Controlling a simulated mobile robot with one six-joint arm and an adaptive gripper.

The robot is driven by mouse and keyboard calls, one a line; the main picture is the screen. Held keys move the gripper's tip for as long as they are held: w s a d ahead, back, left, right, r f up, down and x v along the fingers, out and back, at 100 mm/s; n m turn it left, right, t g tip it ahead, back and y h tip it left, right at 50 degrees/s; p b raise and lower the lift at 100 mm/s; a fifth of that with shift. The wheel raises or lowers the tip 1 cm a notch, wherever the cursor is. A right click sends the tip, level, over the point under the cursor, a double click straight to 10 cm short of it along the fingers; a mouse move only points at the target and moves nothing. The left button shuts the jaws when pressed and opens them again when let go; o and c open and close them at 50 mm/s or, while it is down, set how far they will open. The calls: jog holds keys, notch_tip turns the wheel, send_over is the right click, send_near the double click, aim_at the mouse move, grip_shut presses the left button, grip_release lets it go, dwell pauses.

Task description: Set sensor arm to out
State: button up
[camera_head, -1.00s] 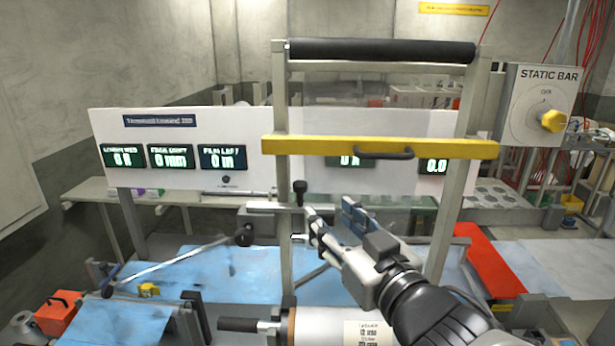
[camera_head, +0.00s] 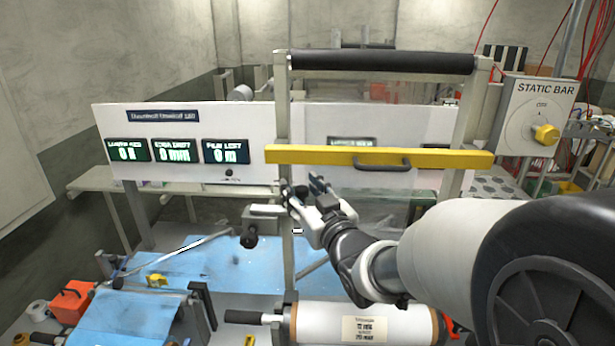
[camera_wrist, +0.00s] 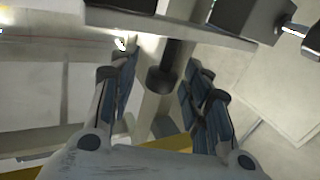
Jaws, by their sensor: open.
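A short pale bar (camera_head: 266,210), which looks like the sensor arm, sticks out left of the frame's left post. A dark block (camera_head: 249,242) hangs near its left end. My gripper (camera_head: 304,188) is at the bar's right end, by the post, and hides the bar's black knob in the head view. In the wrist view, the black knob (camera_wrist: 161,80) stands between my two open, blue-padded fingers, with a gap on both sides. I cannot tell whether the knob is fully within the fingers' reach in depth.
A yellow guard bar (camera_head: 330,155) with a grey handle crosses the frame just above my gripper. The upright post (camera_head: 284,120) is close beside it. A white film roll (camera_head: 350,323) lies below. A STATIC BAR box (camera_head: 535,110) with a yellow knob is at right.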

jog(key=shift+w, duration=0.1)
grip_shut()
dwell(0.6)
jog(key=shift+a, duration=0.1)
